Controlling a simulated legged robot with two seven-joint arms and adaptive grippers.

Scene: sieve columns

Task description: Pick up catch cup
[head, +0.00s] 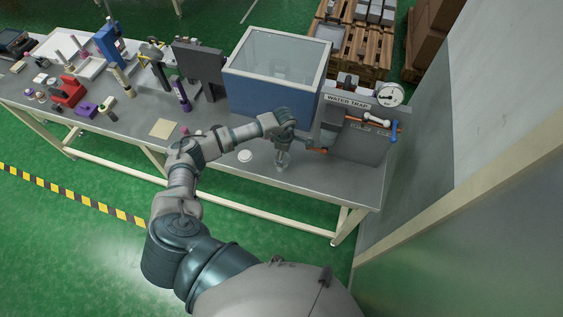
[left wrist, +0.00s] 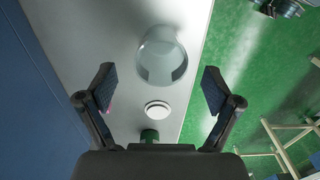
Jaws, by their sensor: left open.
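A clear, see-through cup (left wrist: 162,56), which looks like the catch cup, stands on the grey bench top in the left wrist view. It sits ahead of and between the two fingers of my left gripper (left wrist: 158,88), which are spread wide with nothing between them. In the head view the left gripper (head: 283,147) hangs over the bench near its front edge, and the clear cup (head: 281,166) shows faintly just below it. The gap between cup and fingers is hard to judge. My right gripper is not in view.
A white round disc (head: 245,156) lies left of the cup. A blue box with a clear top (head: 274,75) stands behind. The water trap panel (head: 353,130), with gauge and valve, stands to the right. The bench's front edge (head: 310,200) is close.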

